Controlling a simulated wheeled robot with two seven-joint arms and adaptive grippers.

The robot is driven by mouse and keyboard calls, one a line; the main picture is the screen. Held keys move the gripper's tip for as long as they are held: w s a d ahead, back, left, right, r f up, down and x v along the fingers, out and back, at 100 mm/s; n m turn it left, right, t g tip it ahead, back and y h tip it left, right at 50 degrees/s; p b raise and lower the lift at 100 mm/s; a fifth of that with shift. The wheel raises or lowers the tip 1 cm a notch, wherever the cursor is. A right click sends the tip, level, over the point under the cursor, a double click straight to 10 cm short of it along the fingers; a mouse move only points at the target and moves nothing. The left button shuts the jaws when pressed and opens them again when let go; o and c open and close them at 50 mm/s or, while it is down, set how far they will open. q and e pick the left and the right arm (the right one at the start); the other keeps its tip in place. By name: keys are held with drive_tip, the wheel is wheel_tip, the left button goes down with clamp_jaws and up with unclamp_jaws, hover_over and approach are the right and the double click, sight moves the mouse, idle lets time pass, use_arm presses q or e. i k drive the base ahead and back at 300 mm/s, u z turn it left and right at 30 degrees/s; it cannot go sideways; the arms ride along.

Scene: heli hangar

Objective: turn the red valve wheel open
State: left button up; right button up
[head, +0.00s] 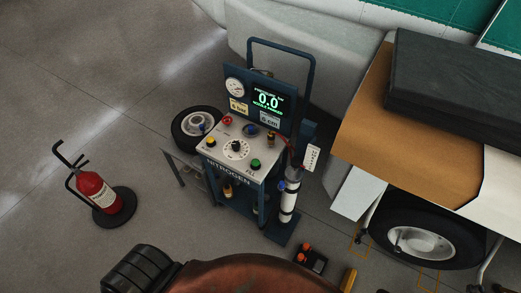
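A blue nitrogen cart (250,185) stands on the floor near the middle of the head view. A small round red knob (227,121), which looks like the red valve wheel, sits at the back left of its pale, sloped control panel (221,150). It is too small for me to tell how far it is turned. A lit display (267,101) above the panel reads 0.0, with a round gauge (234,88) to its left. Neither of my grippers is in view, and nothing is seen touching the red knob.
Yellow, blue and green knobs and a central dial (236,149) share the panel. A loose tyre (192,125) lies behind the cart's left side. A red fire extinguisher (92,189) stands at left. An aircraft wheel (422,238) is at right. Floor left of the cart is mostly clear.

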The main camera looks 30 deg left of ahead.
sight(227, 122)
drive_tip(key=u, duration=1.85)
